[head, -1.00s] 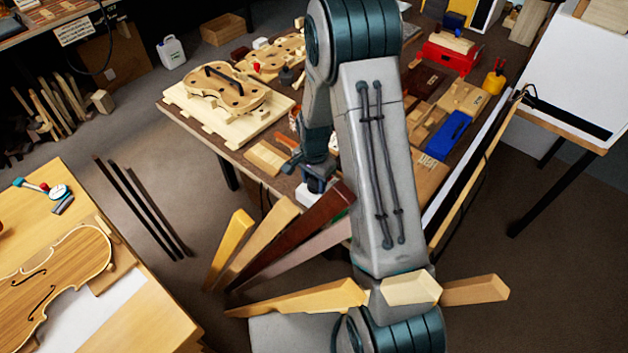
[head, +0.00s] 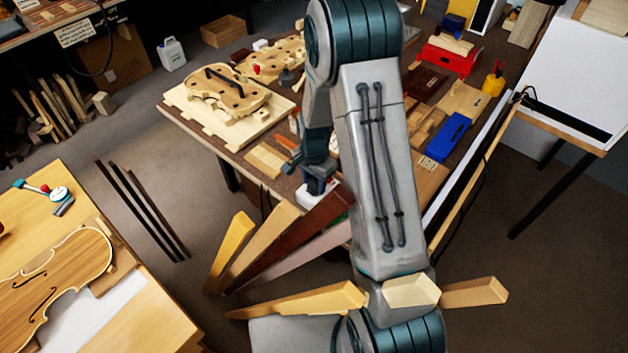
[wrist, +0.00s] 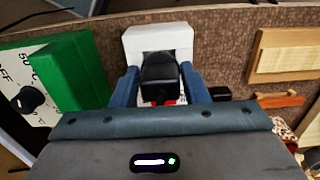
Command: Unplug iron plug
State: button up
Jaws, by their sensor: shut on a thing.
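My gripper (wrist: 162,88) is shut on the black iron plug (wrist: 160,72), with one blue finger on each side of it. The plug sits against a white socket box (wrist: 158,38) in the wrist view. I cannot tell how deep the plug is in the socket. In the head view my gripper (head: 318,182) is low at the near edge of the bench, partly behind my arm, with a bit of the white box (head: 308,199) showing beneath it. The plug is hidden there.
A green box with a dial (wrist: 75,72) stands close left of the gripper in the wrist view. A small black block (wrist: 220,93) is close on the right. Wooden bars (head: 300,240) lie in front of the bench (head: 228,152). A violin body (head: 226,90) rests on it.

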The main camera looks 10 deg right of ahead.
aim_at(314, 179)
jog(key=shift+r, duration=0.1)
jog(key=shift+r+p, duration=0.5)
jog(key=shift+r, duration=0.3)
jog(key=shift+r, duration=0.1)
jog(key=shift+r+p, duration=2.1)
jog(key=shift+r, duration=1.3)
